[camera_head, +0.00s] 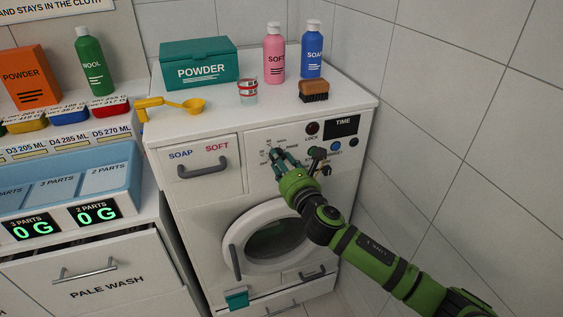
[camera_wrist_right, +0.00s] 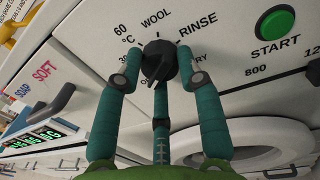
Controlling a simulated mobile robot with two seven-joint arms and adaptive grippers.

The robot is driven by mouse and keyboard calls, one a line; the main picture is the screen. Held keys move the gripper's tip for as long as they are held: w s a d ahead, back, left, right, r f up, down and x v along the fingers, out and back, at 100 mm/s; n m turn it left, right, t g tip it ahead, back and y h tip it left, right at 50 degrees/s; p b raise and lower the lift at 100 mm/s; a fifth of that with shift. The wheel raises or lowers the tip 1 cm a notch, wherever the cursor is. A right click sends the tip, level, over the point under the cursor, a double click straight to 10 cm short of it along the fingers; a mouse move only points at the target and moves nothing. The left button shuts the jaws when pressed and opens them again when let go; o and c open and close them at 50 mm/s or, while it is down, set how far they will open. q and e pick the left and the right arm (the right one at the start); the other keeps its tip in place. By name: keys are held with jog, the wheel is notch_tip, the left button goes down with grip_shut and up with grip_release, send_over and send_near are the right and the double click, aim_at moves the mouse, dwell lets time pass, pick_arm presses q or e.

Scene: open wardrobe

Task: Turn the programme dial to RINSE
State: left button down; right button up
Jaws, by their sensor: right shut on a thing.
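The programme dial (camera_wrist_right: 158,62) is a black knob on the white washing machine's front panel (camera_head: 257,138). The labels WOOL, RINSE, 60 °C and a partly covered one ending in RY stand around it in the right wrist view. RINSE is at its upper right. My right gripper (camera_head: 283,157) has its teal fingers closed around the knob; they show on both sides of it in the right wrist view (camera_wrist_right: 158,80). I cannot tell for sure which label the dial points to. In the head view the fingers largely hide the dial. My left gripper is not in view.
A green START button (camera_wrist_right: 275,22) sits right of the dial. The soap drawer (camera_head: 200,163) with its grey handle is to the left, the round door (camera_head: 232,247) below. Bottles, a powder box (camera_head: 199,62), a cup and a brush (camera_head: 314,91) stand on top. A tiled wall is at right.

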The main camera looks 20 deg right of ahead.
jog(key=shift+a+r+n+h+p, duration=0.1)
jog(key=shift+n+h+p, duration=0.6)
jog(key=shift+n, duration=4.45)
jog(key=shift+r+n+h+p, duration=0.1)
jog(key=shift+n+p, duration=1.2)
jog(key=shift+n, duration=3.8)
jog(key=shift+a+n+h+p, duration=0.1)
jog(key=shift+n+h+p, duration=0.6)
jog(key=shift+n, duration=4.45)
jog(key=shift+y+p, duration=0.3)
